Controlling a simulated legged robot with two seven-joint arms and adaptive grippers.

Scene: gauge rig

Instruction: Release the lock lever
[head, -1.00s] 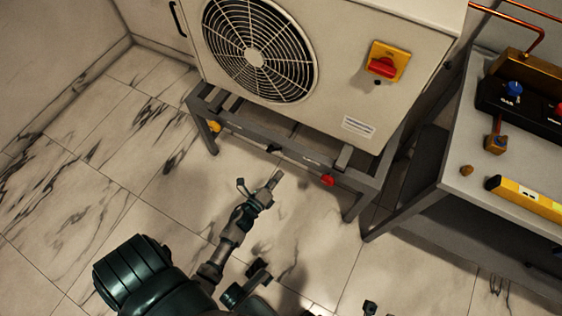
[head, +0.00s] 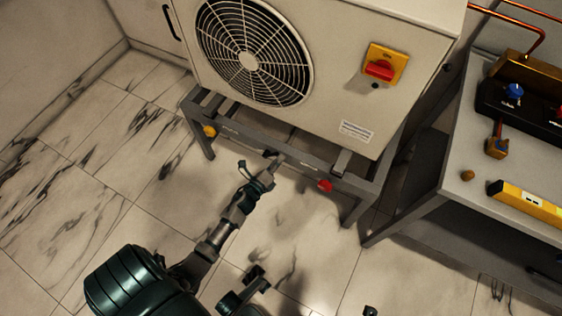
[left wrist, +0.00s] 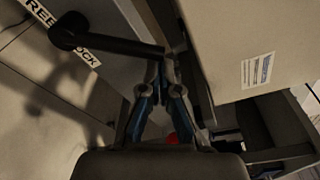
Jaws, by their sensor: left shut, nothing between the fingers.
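The lock lever (left wrist: 110,44) shows in the left wrist view as a dark bar with a thick round end. It lies across a white label strip (left wrist: 84,56) with the words FREE, partly covered, and LOCK. My left gripper (left wrist: 165,62) is shut and empty. Its fingertips are close to the lever's right end; I cannot tell whether they touch. In the head view my left gripper (head: 275,160) reaches the grey stand (head: 225,130) under the fan unit. The lever is not clear there.
The fan unit (head: 330,90) with a red and yellow switch (head: 381,68) sits above the stand. A yellow knob (head: 209,131) and a red knob (head: 325,185) are on the stand's front. A bench (head: 460,195) stands at the right.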

